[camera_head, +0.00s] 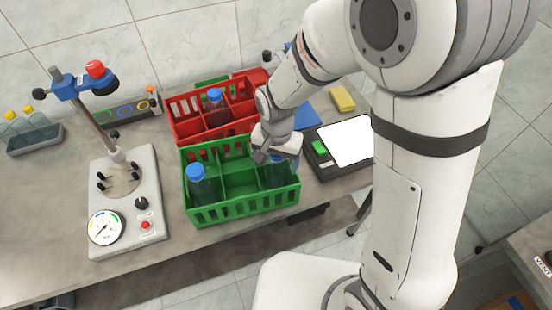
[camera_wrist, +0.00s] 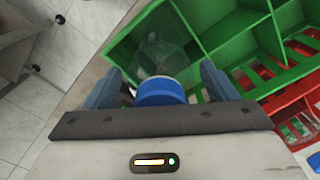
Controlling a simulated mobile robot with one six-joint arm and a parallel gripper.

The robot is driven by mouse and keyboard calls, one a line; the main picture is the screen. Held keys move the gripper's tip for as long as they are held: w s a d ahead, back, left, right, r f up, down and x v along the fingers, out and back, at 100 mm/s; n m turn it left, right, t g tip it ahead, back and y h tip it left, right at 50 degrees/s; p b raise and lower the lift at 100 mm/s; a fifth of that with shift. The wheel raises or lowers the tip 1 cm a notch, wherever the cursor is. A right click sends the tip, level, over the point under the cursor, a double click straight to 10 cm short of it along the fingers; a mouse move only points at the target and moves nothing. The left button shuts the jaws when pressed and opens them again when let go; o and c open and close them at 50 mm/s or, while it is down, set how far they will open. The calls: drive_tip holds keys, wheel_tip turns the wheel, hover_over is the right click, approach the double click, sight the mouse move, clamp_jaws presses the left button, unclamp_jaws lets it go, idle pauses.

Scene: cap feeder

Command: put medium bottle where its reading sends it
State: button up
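A clear bottle with a blue cap (camera_wrist: 160,92) stands in the right end of the green crate (camera_head: 243,208). My gripper (camera_head: 277,155) is above that end of the crate, pointing down. In the wrist view the cap lies between the two fingers of my gripper (camera_wrist: 160,85), with a gap visible on each side, so it looks open around the cap. A second blue-capped bottle (camera_head: 203,185) stands in the left end of the green crate. A third (camera_head: 214,105) stands in the red crate (camera_head: 188,128). I cannot tell which is the medium one. A device with a round dial (camera_head: 105,227) stands at left.
The device has a clamp stand with a red knob (camera_head: 95,69). A black panel with coloured rings (camera_head: 125,107) lies behind it. A scale-like unit with a white plate (camera_head: 346,143), a yellow sponge (camera_head: 343,98) and a tray of yellow-capped bottles (camera_head: 36,138) are on the bench.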

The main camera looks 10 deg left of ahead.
drive_tip(key=shift+o, duration=0.2)
wheel_tip(320, 180, up, 12)
drive_tip(key=shift+r+b, duration=0.15)
drive_tip(key=shift+b, duration=0.15)
drive_tip(key=s+d+r+t, duration=0.1)
drive_tip(key=s+d, duration=0.1)
drive_tip(key=d, duration=0.5)
drive_tip(key=s+d+r+n+t, duration=0.1)
drive_tip(key=s+d+r, duration=0.1)
drive_tip(key=d, duration=0.6)
drive_tip(key=s+d+r+t, duration=0.1)
drive_tip(key=s+d, duration=0.3)
drive_tip(key=d, duration=0.4)
drive_tip(key=shift+r+n, duration=0.3)
drive_tip(key=shift+r, duration=0.4)
